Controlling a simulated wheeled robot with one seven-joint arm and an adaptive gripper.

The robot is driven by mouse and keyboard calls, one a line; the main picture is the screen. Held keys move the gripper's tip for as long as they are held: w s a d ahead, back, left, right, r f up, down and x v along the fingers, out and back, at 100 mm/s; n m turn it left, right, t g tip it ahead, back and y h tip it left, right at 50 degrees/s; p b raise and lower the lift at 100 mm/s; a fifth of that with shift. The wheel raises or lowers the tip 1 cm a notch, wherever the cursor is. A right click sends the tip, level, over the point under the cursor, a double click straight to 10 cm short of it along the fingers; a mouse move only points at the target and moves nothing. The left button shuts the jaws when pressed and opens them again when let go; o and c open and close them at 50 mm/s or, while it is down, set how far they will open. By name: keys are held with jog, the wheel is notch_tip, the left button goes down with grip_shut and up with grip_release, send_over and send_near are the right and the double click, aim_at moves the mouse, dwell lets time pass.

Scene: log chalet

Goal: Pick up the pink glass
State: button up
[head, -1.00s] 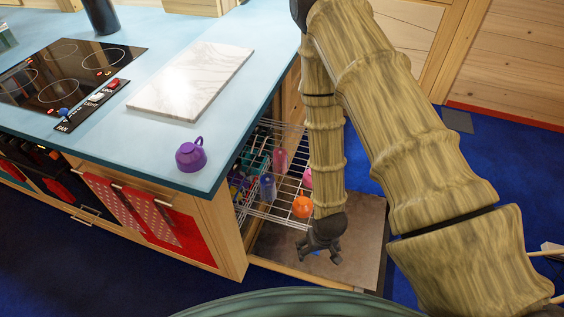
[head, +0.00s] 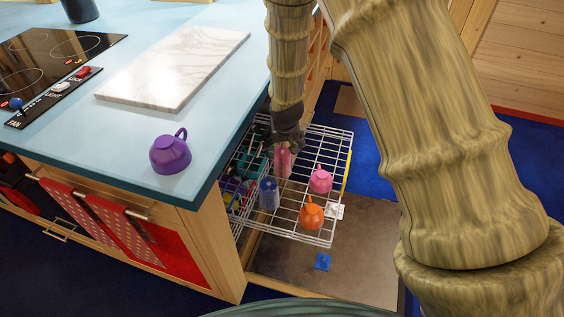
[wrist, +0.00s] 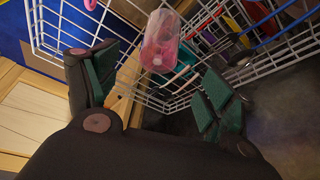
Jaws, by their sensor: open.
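The pink glass (head: 282,163) is a see-through tumbler in the wire dish rack, just below my gripper (head: 288,144) in the head view. My fingers hide part of its top there. In the wrist view the pink glass (wrist: 160,42) is ahead of my open gripper (wrist: 160,85), between the line of the two fingers and beyond their tips. The fingers look apart from it and empty.
The pulled-out wire rack (head: 340,160) also holds a blue glass (head: 268,195), an orange cup (head: 311,213) and a pink cup (head: 320,180). A purple cup (head: 171,153) stands on the blue counter (head: 225,125) edge, left of the rack.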

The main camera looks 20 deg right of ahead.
aim_at(283, 153)
jog(key=shift+x, duration=5.1)
jog(key=shift+s+d, duration=0.1)
jog(key=c, duration=1.2)
